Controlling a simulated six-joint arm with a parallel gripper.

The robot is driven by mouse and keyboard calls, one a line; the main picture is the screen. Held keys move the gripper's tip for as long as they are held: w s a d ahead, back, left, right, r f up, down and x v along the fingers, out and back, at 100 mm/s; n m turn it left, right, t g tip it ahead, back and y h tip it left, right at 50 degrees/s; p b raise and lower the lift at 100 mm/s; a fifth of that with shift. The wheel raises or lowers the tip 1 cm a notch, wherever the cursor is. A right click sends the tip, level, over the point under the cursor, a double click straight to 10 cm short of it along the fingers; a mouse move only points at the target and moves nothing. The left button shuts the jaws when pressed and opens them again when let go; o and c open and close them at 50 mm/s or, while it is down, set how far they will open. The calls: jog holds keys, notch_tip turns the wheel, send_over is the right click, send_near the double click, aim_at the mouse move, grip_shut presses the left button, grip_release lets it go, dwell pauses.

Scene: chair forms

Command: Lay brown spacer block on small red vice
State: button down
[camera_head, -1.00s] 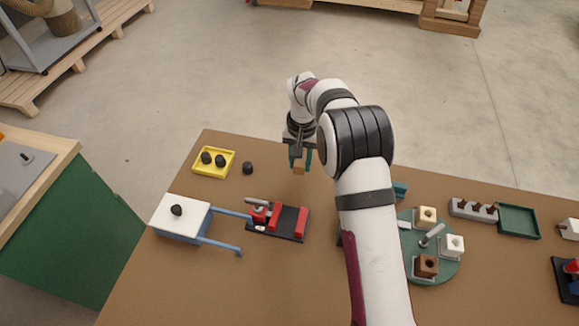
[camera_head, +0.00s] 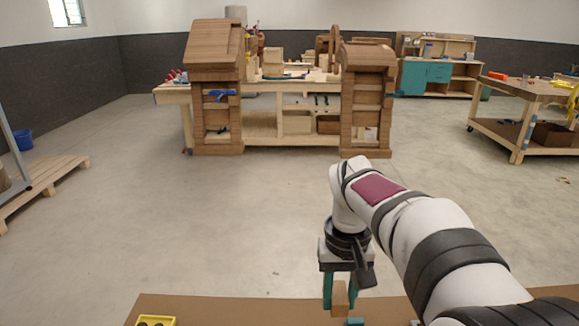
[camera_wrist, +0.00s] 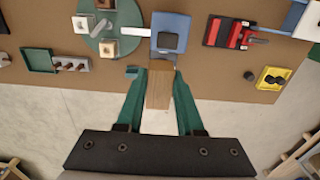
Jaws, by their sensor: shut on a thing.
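My gripper (camera_head: 340,302) is shut on the brown spacer block (camera_head: 340,298), held between its teal fingers. In the wrist view the block (camera_wrist: 159,88) points toward the table, between the fingertips of my gripper (camera_wrist: 160,75). The small red vice (camera_wrist: 246,37), red jaws on a dark base, lies on the table in the upper right of the wrist view, apart from the block. It is out of the current head view. I see nothing lying on its jaws, but it is small there.
In the wrist view, a blue plate with a dark block (camera_wrist: 168,41) lies just beyond the fingertips. A green round plate (camera_wrist: 125,16) with several blocks, a green tray (camera_wrist: 39,60) and a yellow tray (camera_wrist: 283,70) are nearby. Bare brown tabletop (camera_wrist: 220,75) lies between.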

jog(key=s+d+r, duration=0.2)
jog(key=s+r, duration=0.1)
jog(key=w+a+f, duration=0.6)
jog(key=f, duration=0.2)
jog(key=w+a+f, duration=0.5)
jog(key=f, duration=0.4)
jog(key=a+f, duration=0.2)
jog(key=a, duration=0.2)
jog(key=w+a+f, duration=0.1)
jog(key=a+f, duration=0.2)
jog(key=a, duration=0.1)
jog(key=a+f, duration=0.2)
jog(key=a, duration=0.2)
jog(key=shift+w+f, duration=0.15)
jog(key=shift+w, duration=0.15)
jog(key=shift+a+f, duration=0.15)
jog(key=shift+f, duration=2)
jog(key=shift+f, duration=0.1)
jog(key=c, duration=0.5)
grip_release()
jog(key=shift+c, duration=0.2)
